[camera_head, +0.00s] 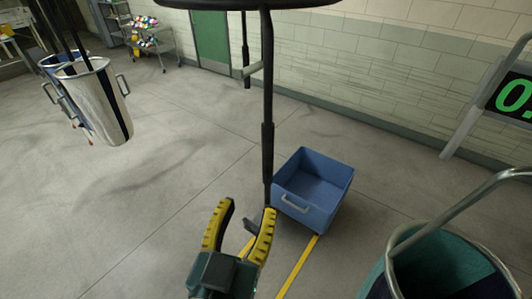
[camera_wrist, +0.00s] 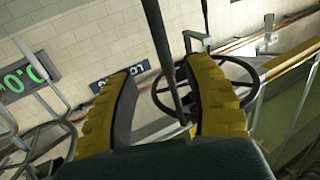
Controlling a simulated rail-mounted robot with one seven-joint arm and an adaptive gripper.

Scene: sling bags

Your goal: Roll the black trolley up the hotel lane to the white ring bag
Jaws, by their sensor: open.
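My gripper (camera_head: 249,208) is open, with its yellow ribbed fingers pointing up. A thin black upright rod (camera_head: 266,110) hangs from a black ring (camera_head: 258,4) at the top edge. Its lower end passes by the right fingertip. In the wrist view the rod (camera_wrist: 163,45) shows between the fingertips of my gripper (camera_wrist: 157,68); contact cannot be told. I cannot tell for certain which part is the black trolley. A white bag with a dark stripe (camera_head: 92,104) hangs at the left from dark straps; I cannot tell if it is the white ring bag.
A blue bin (camera_head: 310,196) stands on the floor just beyond my gripper, by yellow floor lines (camera_head: 298,265). A teal and dark bag (camera_head: 440,270) with a metal rim is at lower right. A green-digit display (camera_head: 512,98) is at right. Floor at left is clear.

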